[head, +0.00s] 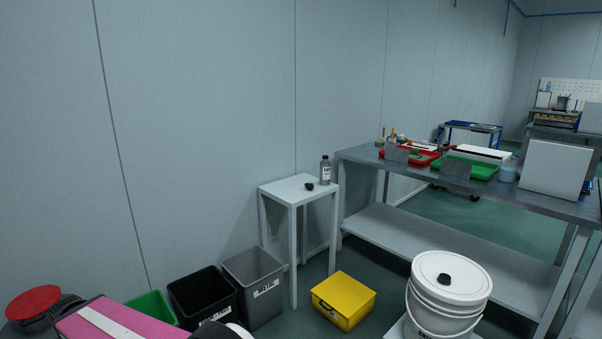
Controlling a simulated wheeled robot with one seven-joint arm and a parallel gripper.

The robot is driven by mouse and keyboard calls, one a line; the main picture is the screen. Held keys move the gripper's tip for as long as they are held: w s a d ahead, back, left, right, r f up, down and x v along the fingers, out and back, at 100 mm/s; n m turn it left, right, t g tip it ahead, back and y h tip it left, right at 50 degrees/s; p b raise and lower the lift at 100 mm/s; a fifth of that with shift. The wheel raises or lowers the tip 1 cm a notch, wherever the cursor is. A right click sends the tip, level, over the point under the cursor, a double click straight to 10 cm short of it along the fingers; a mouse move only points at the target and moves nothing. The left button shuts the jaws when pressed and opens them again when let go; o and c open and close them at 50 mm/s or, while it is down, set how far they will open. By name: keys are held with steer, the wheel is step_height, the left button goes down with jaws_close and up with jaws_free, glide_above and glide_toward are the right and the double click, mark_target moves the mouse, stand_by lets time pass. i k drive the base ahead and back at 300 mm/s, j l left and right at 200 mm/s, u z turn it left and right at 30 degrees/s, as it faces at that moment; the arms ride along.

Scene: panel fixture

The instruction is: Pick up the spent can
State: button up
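A small grey can-like container (325,170) with a white label stands upright near the back right of the small white side table (284,186). It is the only can-like thing I make out; its label is too small to read, so I cannot tell whether it is spent. A small black piece (309,186), perhaps a cap, lies beside it to the left, apart from it. My gripper is not in view, so whether it holds anything does not show.
Green (151,308), black (203,296) and grey (254,286) bins stand along the wall; the grey one's label seems to read METAL. A yellow box (343,299) and white bucket (449,290) stand in front. A long workbench (470,196) with trays is at right.

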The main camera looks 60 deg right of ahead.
mark_target(325, 164)
steer(key=z, duration=2.45)
steer(key=i+l+u, duration=0.1)
steer(key=l, duration=0.2)
